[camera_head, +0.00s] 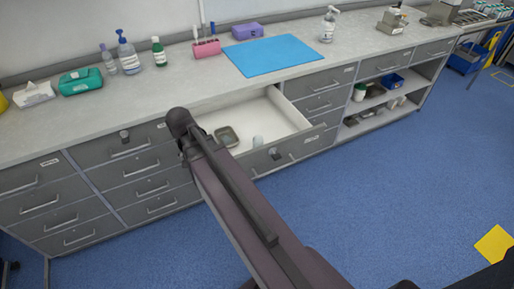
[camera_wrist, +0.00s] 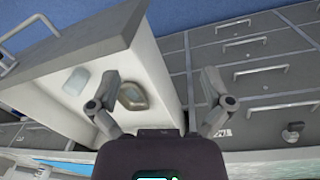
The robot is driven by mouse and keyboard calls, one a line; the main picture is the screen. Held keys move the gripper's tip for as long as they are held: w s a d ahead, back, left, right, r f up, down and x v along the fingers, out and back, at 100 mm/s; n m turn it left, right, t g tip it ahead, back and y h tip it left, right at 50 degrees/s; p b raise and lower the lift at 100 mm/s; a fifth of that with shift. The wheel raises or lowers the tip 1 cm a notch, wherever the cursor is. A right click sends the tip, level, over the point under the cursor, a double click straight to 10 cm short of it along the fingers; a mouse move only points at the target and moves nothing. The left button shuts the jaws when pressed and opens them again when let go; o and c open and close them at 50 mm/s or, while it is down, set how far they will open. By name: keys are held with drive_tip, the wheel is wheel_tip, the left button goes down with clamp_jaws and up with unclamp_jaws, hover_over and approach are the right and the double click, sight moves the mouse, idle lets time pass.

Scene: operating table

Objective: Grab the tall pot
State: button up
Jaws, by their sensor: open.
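A pale, whitish upright pot (camera_head: 258,142), probably the tall pot, stands in an open drawer (camera_head: 290,108) near its front. It also shows in the wrist view (camera_wrist: 76,80), left of my gripper's fingers. A low grey dish (camera_head: 227,137) with a dark rim lies left of it in the head view. In the wrist view this dish (camera_wrist: 133,96) shows just right of the left finger. My gripper (camera_wrist: 161,78) is open and empty, its fingers wide apart above the drawer's side. In the head view my arm hides most of the gripper.
The counter (camera_head: 190,90) holds a blue mat (camera_head: 272,56), a teal box (camera_head: 81,81), a pink rack (camera_head: 206,48), a purple box (camera_head: 247,31) and several bottles. Closed drawers flank the open one. Open shelves (camera_head: 385,100) stand to the right.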

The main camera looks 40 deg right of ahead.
drive_tip(key=w+d+f+m+g+h+b, duration=0.1)
drive_tip(key=w+d+m, duration=0.1)
drive_tip(key=d+m, duration=0.35)
drive_tip(key=w+d+f+m+b, duration=0.1)
drive_tip(key=w+d+m, duration=0.25)
drive_tip(key=d, duration=0.35)
drive_tip(key=m+g+h+b, duration=0.1)
drive_tip(key=m+g+h, duration=0.1)
drive_tip(key=m, duration=0.8)
approach(258, 145)
drive_tip(key=w+d+r, duration=0.1)
drive_tip(key=w, duration=0.1)
drive_tip(key=shift+w+d+r, duration=0.1)
drive_tip(key=shift+w+r, duration=0.05)
drive_tip(key=shift+r, duration=0.1)
drive_tip(key=shift+f+t, duration=0.1)
drive_tip(key=shift+t, duration=0.2)
drive_tip(key=b+x, duration=0.8)
drive_tip(key=shift+f, duration=0.25)
drive_tip(key=f+b, duration=0.1)
drive_tip(key=s+f+b, duration=0.1)
drive_tip(key=f+b, duration=0.1)
drive_tip(key=shift+d+f+b, duration=0.1)
drive_tip(key=shift+f+b, duration=0.05)
drive_tip(key=shift+b, duration=0.15)
drive_tip(key=shift+b+x, duration=0.85)
drive_tip(key=shift+x, duration=0.1)
